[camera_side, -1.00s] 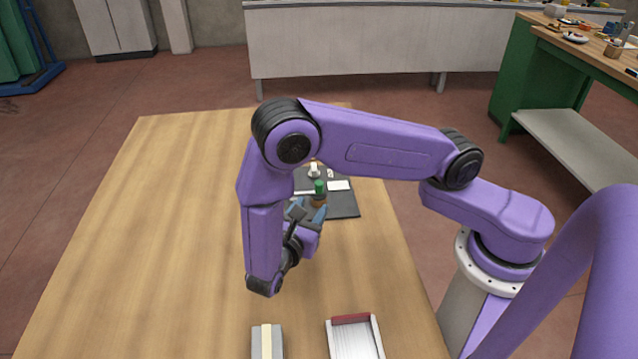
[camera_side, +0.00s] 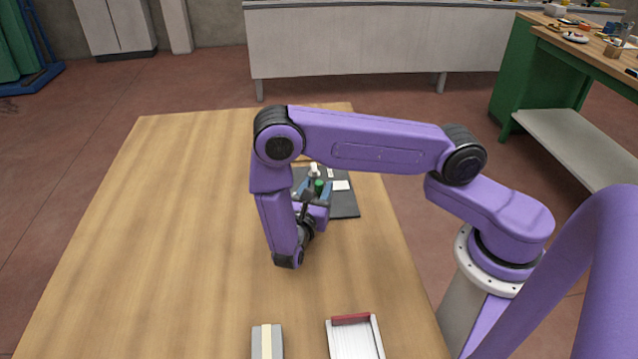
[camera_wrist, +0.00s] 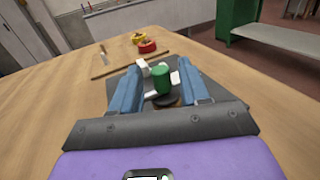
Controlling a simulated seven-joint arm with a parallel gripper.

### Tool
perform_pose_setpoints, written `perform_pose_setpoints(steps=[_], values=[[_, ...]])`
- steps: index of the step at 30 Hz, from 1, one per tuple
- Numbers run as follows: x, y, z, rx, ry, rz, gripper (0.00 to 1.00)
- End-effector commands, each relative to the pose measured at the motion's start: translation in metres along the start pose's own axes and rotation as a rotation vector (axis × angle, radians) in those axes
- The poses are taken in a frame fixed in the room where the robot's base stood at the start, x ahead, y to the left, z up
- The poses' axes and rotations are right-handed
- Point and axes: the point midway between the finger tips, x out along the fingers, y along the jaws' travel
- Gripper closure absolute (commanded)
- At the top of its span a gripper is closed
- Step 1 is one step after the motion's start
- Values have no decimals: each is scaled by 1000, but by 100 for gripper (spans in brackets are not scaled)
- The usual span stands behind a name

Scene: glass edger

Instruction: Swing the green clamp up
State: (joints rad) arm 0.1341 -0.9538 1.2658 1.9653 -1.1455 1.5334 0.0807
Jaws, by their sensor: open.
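The green clamp (camera_wrist: 161,80) is a short green cylinder standing over a dark round base on the dark plate (camera_side: 344,205). In the side view the clamp (camera_side: 319,187) shows just beyond my gripper's fingers. My gripper (camera_wrist: 161,82) is open, with its two blue fingers either side of the clamp in the wrist view. A gap shows between the clamp and each finger, so I see no grip on it. In the side view my gripper (camera_side: 316,188) is partly hidden behind my own arm. The clamp's lower part and hinge are hard to make out.
White pieces (camera_side: 341,186) lie on the plate near the clamp. A red and a yellow object (camera_wrist: 146,44) and a dark rod (camera_wrist: 130,66) lie farther off. A white tray with a red end (camera_side: 354,340) and a grey block (camera_side: 267,342) sit at the near edge. The table's left is clear.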

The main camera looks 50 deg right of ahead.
Motion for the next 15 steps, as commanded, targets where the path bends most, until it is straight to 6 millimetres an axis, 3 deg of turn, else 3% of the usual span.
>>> perform_pose_setpoints(steps=[6, 15], values=[[19, 0, 0, 1, 0, 0, 55], [22, 0, 0, 1, 0, 0, 55]])
